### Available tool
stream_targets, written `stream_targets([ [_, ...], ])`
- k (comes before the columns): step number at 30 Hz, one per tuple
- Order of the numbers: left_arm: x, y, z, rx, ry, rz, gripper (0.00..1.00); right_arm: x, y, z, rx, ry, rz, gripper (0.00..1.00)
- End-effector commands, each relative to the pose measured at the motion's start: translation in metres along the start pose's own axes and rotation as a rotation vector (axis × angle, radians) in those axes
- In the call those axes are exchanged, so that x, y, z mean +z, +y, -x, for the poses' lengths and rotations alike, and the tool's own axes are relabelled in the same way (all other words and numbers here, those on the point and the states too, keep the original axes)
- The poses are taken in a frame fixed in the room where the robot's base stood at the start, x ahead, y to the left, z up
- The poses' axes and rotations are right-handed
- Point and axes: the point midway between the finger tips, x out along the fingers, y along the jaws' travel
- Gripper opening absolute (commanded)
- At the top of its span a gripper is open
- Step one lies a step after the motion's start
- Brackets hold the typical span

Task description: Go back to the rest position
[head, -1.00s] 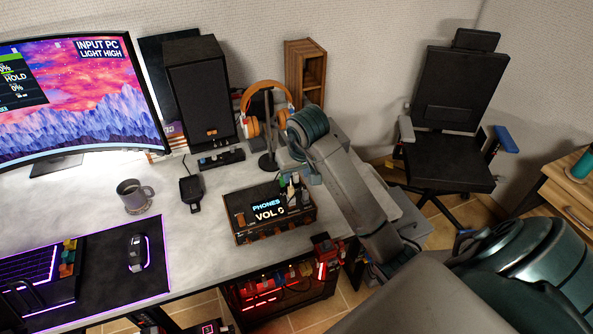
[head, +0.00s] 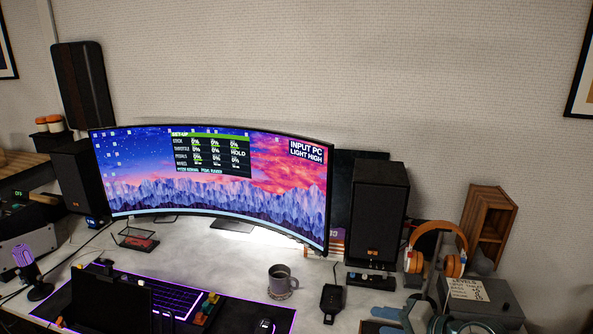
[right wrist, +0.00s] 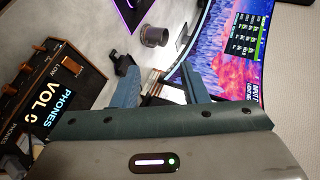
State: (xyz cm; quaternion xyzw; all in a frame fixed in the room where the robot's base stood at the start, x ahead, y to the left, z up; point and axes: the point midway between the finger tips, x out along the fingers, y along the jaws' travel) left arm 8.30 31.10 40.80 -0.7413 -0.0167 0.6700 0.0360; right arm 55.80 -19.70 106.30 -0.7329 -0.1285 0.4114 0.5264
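My right gripper (head: 402,316) is low at the right of the head view, over the desk's right part, near the headphone stand. In the right wrist view its two blue-grey fingers (right wrist: 157,84) stand wide apart with nothing between them. My left gripper is not in either view. The orange headphones (head: 450,258) hang on their stand to the right of the black speaker (head: 380,212).
The curved monitor (head: 215,190) stands at the back of the desk. A grey mug (head: 281,279), the lit keyboard (head: 170,296) and a mouse (head: 264,326) are in front. The PHONES box (right wrist: 45,85) lies close to the gripper. A wooden shelf box (head: 487,226) is at right.

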Motion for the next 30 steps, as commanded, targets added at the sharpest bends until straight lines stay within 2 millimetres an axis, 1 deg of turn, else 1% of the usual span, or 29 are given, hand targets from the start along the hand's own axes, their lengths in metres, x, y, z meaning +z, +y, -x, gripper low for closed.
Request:
stream_targets([
  [1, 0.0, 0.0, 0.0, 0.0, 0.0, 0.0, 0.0, 0.012, -0.016, 0.001, -0.123, -0.02, -0.121, 0.4],
  [3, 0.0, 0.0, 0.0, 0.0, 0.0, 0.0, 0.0, 0.024, -0.041, 0.009, -0.298, -0.054, -0.311, 0.4],
  [5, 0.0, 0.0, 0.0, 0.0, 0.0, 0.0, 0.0, 0.029, -0.059, 0.021, -0.441, -0.092, -0.486, 0.4],
  [6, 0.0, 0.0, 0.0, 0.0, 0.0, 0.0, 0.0, 0.031, -0.07, 0.03, -0.534, -0.121, -0.609, 0.4],
  [8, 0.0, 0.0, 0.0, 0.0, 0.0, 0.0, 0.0, 0.03, -0.083, 0.046, -0.668, -0.17, -0.802, 0.4],
  [9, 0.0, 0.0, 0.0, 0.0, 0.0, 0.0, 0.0, 0.028, -0.089, 0.057, -0.755, -0.206, -0.933, 0.4],
  [11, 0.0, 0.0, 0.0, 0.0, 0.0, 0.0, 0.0, 0.022, -0.094, 0.075, -0.881, -0.26, -1.135, 0.4],
  [12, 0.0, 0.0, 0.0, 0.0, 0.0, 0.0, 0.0, 0.016, -0.095, 0.087, -0.963, -0.299, -1.272, 0.4],
  [14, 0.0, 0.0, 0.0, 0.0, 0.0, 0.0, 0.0, 0.006, -0.09, 0.104, -1.083, -0.357, -1.483, 0.4],
  [15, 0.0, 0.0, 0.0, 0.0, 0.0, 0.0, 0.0, -0.001, -0.084, 0.115, -1.161, -0.397, -1.626, 0.4],
  [17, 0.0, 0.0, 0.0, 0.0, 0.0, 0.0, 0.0, -0.011, -0.07, 0.128, -1.278, -0.455, -1.841, 0.4],
  [18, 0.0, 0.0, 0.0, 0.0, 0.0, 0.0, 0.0, -0.018, -0.058, 0.137, -1.356, -0.491, -1.985, 0.4],
  [20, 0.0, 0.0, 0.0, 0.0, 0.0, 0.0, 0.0, -0.026, -0.036, 0.146, -1.473, -0.542, -2.2, 0.4],
  [21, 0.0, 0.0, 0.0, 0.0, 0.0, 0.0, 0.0, -0.03, -0.018, 0.151, -1.555, -0.572, -2.343, 0.4],
  [23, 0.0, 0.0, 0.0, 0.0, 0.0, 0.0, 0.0, -0.032, 0.01, 0.155, -1.679, -0.61, -2.555, 0.4],
  [24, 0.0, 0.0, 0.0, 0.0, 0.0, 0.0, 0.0, -0.031, 0.031, 0.157, 1.616, 0.572, 2.464, 0.4],
  [26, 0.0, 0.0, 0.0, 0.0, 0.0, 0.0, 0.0, -0.025, 0.063, 0.157, 1.492, 0.499, 2.265, 0.4],
  [27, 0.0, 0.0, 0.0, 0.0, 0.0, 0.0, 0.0, -0.017, 0.085, 0.156, 1.416, 0.445, 2.132, 0.4],
  [29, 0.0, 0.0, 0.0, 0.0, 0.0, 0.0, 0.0, -0.001, 0.116, 0.154, 1.314, 0.362, 1.934, 0.4],
  [30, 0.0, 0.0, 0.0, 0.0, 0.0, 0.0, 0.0, 0.011, 0.135, 0.152, 1.256, 0.308, 1.812, 0.4],
])
